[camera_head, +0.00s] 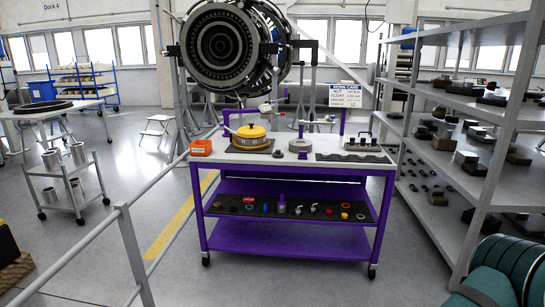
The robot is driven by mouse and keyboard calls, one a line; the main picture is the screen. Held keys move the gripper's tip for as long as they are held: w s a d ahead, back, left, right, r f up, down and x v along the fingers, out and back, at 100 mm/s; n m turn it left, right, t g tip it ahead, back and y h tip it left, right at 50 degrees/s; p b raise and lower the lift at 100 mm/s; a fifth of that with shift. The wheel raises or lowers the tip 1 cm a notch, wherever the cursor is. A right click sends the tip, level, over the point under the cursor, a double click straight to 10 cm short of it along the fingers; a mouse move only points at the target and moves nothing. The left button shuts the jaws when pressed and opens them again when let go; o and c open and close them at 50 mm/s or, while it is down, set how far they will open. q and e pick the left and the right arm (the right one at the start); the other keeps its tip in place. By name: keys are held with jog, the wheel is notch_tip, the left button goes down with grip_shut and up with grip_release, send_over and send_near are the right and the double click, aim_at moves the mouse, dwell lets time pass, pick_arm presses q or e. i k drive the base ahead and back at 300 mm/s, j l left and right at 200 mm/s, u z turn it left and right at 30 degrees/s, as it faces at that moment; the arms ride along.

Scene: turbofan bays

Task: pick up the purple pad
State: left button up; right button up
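I cannot make out a purple pad for certain. A small purple piece (281,203) stands among several small parts on the dark mat (232,207) on the middle shelf of the purple cart (285,246). Another small purple piece (303,155) shows on the cart's top by a round grey part (299,145); whether either is a pad is too small to tell. Neither of my grippers is in view.
On the cart top are an orange bin (201,148), a yellow round part (249,137) and a black tray (352,158). A grey railing (131,248) stands front left. Shelving (470,139) lines the right; a teal ribbed object (515,270) is front right. Floor before the cart is clear.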

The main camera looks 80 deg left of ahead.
aim_at(302, 155)
jog(key=u, duration=2.6)
jog(key=z, duration=1.95)
jog(key=u, duration=1.95)
jog(key=i+u, duration=0.1)
jog(key=i+l, duration=0.05)
jog(key=i, duration=0.05)
